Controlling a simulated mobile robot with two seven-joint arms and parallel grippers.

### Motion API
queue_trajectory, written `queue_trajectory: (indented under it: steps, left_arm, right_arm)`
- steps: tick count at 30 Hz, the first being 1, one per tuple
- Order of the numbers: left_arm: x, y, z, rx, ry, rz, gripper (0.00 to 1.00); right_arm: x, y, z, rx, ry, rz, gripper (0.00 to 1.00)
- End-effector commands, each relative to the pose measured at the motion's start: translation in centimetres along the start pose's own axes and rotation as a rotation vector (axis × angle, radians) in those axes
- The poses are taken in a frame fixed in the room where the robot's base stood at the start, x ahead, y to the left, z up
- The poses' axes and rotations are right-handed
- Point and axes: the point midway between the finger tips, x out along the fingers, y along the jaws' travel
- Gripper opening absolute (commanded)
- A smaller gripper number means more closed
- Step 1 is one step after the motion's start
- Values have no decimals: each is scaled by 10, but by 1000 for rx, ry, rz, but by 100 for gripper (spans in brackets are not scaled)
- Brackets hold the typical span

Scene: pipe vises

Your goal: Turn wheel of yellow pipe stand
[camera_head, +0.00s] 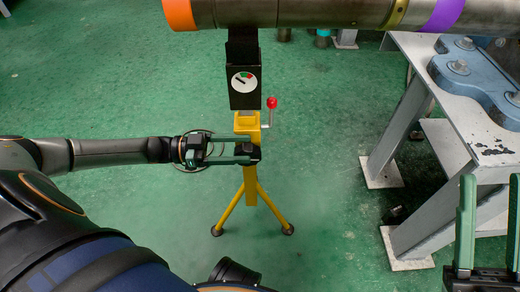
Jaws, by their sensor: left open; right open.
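The yellow pipe stand (250,190) stands on the green floor on splayed legs, its upper part a black column (242,88) with a round white dial. A crank with a red knob (271,103) sticks out at the stand's right side. My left gripper (249,149) reaches in from the left at the yellow body, its fingers open, one above the other. A dark block sits by its fingertips; I cannot tell whether they touch it. A thin dark ring shows around the gripper's base, mostly hidden; I cannot tell what it belongs to. My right gripper (491,182) is open and empty at the lower right.
A thick metal pipe (320,12) with orange, yellow and purple bands runs across the top, above the black column. A grey metal table (450,105) with a blue clamp-like part (475,75) stands at the right. The floor around the stand's legs is clear.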

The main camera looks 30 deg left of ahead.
Motion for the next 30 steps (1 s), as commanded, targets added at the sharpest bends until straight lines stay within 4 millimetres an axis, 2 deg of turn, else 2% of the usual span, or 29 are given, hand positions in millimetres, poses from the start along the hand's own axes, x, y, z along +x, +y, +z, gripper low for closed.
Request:
queue_trajectory:
  steps: [3,9,20,30]
  left_arm:
    - [24,0,1,1,5,2,68]
    - [46,0,1,1,1,1,68]
    - [52,0,0,-1,0,0,68]
    - [52,0,0,0,0,0,32]
  right_arm:
    - [-6,-4,7,-1,-8,2,44]
    - [-10,-6,12,-1,-13,3,44]
    - [-10,-7,12,-2,-13,2,44]
    - [-10,-7,12,-3,-13,1,44]
